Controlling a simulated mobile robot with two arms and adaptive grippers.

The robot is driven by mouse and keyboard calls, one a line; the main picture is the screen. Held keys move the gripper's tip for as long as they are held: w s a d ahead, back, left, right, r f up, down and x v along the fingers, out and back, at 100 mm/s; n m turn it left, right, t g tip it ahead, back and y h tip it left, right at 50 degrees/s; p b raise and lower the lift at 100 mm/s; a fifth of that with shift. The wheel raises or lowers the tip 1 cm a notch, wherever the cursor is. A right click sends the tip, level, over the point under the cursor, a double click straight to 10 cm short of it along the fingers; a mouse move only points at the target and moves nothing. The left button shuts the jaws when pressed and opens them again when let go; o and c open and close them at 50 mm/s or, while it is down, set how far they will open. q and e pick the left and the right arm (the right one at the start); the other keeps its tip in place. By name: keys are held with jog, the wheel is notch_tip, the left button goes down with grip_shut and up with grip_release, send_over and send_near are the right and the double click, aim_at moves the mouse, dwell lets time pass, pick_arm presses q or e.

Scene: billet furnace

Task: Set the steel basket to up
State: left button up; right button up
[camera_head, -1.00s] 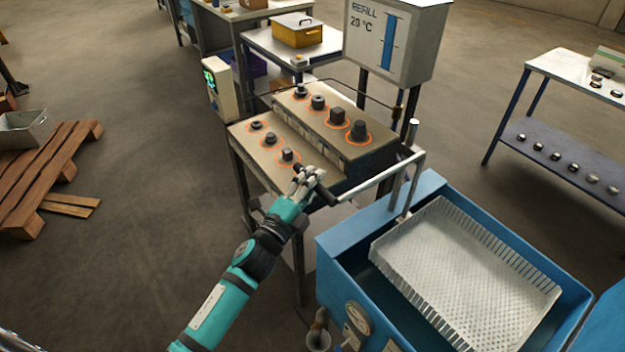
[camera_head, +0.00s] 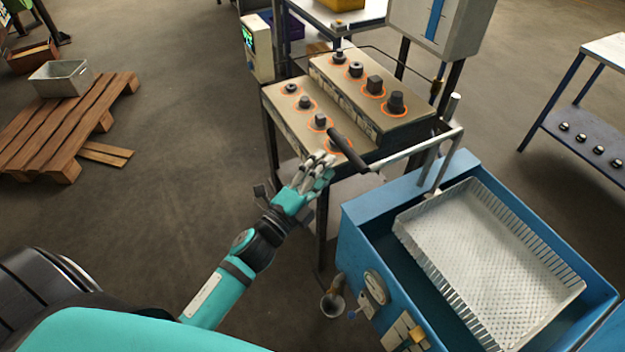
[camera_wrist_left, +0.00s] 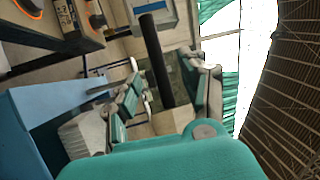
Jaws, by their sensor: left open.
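The steel basket (camera_head: 490,260) is a pale perforated tray inside the blue tank (camera_head: 365,215), its slotted rim near the tank's top edge. A metal lever arm (camera_head: 405,150) runs left from the tank's back corner to a black grip (camera_head: 348,150). My left gripper (camera_head: 320,165) is open and empty, just left of and below the grip, with a small gap in the head view. In the left wrist view, the black grip (camera_wrist_left: 157,60) shows between the spread fingers (camera_wrist_left: 170,88); its depth is hard to judge. My right gripper is not in view.
A stepped bench (camera_head: 285,105) with dark parts in orange rings stands just behind the grip. A grey-white cabinet (camera_head: 470,25) is at the back. A funnel (camera_head: 333,303) and gauge (camera_head: 376,287) are on the tank's front. Floor at left is open before the wooden pallet (camera_head: 60,130).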

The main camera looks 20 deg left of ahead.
pick_arm(q)
jog(key=shift+v, duration=2.05)
jog(key=s+a+f+n+g+y+b, duration=0.1)
jog(key=s+f+n+g, duration=0.2)
jog(key=f, duration=1)
jog(key=s+a+f+n+g+y+b, duration=0.1)
jog(key=s+f+n+g+y, duration=0.2)
jog(key=f, duration=0.9)
jog(key=s+a+f+n+g, duration=0.1)
jog(key=s+f+n+g, duration=0.25)
jog(key=f, duration=0.95)
jog(key=s+f+n+g+b, duration=0.1)
jog(key=s+f+n+g, duration=0.3)
jog(key=s+f, duration=0.6)
jog(key=s+a+f+n+g+y+b, duration=0.1)
jog(key=s+f+n+g, duration=0.3)
jog(key=s+f, duration=0.7)
jog(key=s+g, duration=0.1)
jog(key=s, duration=0.7)
jog(key=shift+s, duration=0.3)
